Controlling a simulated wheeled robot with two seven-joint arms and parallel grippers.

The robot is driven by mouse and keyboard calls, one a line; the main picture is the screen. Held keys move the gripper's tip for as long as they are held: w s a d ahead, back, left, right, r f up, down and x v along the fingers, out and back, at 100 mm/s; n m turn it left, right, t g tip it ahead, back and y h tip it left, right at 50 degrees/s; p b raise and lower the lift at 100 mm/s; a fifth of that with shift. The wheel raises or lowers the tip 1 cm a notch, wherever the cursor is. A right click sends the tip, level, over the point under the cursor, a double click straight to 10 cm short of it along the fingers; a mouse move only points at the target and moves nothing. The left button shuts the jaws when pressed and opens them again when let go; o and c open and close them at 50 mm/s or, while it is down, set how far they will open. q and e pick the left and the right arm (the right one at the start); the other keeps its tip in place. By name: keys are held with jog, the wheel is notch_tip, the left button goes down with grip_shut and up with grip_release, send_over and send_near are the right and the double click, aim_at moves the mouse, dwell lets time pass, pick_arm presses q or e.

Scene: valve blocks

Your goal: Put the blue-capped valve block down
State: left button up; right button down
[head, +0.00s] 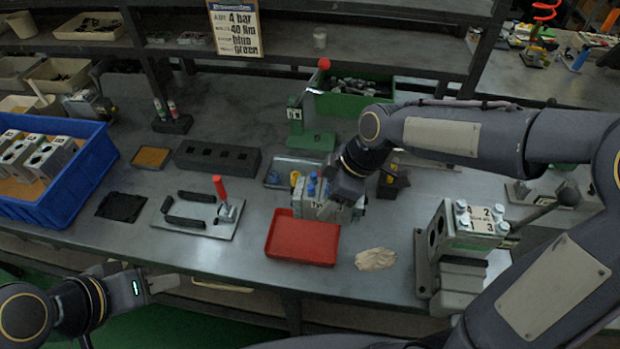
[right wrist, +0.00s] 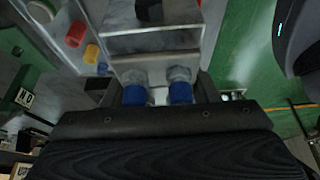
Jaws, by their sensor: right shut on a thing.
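The grey valve block with blue caps (head: 316,208) is in my right gripper (head: 338,193), above the back right part of the red tray (head: 285,252). In the right wrist view the block (right wrist: 155,42) shows two blue caps on metal fittings close to the jaws. My right gripper is shut on the block. Whether the block touches anything below cannot be told. My left gripper (head: 150,283) is low at the left, off the front edge of the bench, away from the block; its jaw opening is unclear.
A blue crate (head: 88,180) with several blocks stands at the left. A plate with black handles and a red lever (head: 205,215) lies left of the tray. A crumpled cloth (head: 375,259) lies right of it. A numbered block on a fixture (head: 462,240) stands further right.

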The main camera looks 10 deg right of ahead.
jog(key=w+d+f+p, duration=0.1)
jog(key=d+f, duration=0.2)
jog(key=d, duration=0.1)
jog(key=w+d+f, duration=0.2)
jog(key=d+f, duration=0.1)
jog(key=d, duration=0.1)
jog(key=w+d+f+p, duration=0.1)
jog(key=w+d+f, duration=0.1)
jog(key=d+f, duration=0.1)
jog(key=shift+w+d+f+p, duration=0.1)
jog(key=shift+d+f+p, duration=0.05)
jog(key=shift+d, duration=0.3)
jog(key=shift+d+f+p, duration=0.1)
jog(key=shift+d+p, duration=0.05)
jog(key=shift+d, duration=0.25)
notch_tip(320, 180, down, 3)
jog(key=shift+d, duration=0.1)
jog(key=shift+f, duration=0.1)
jog(key=shift+f, duration=0.15)
jog(key=c, duration=0.9)
grip_release()
jog(key=o, duration=0.4)
